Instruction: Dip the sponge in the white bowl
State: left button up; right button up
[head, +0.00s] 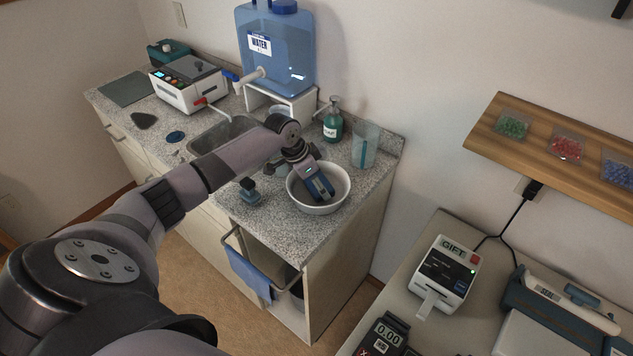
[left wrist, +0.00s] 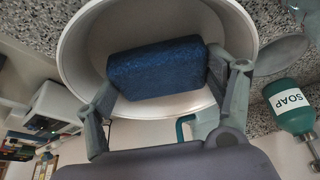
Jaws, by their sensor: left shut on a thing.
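The white bowl (head: 338,199) stands on the speckled counter near its front right corner. My left gripper (head: 319,187) reaches down over the bowl. In the left wrist view its two fingers (left wrist: 165,85) are shut on the blue sponge (left wrist: 155,68), one finger at each end. The sponge is over or inside the bowl (left wrist: 72,50); I cannot tell whether it touches the bottom. In the head view the sponge is mostly hidden by the gripper. No right gripper shows.
A green soap bottle (head: 333,122) and a clear tumbler (head: 365,146) stand behind the bowl. The sink (head: 222,133) and a water jug (head: 278,50) lie farther back. A blue towel (head: 249,273) hangs below the counter.

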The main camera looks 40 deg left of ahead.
pick_arm(q)
jog(key=shift+r+p, duration=3.9)
jog(key=shift+r, duration=0.25)
jog(key=shift+r, duration=0.45)
jog(key=shift+f, duration=0.5)
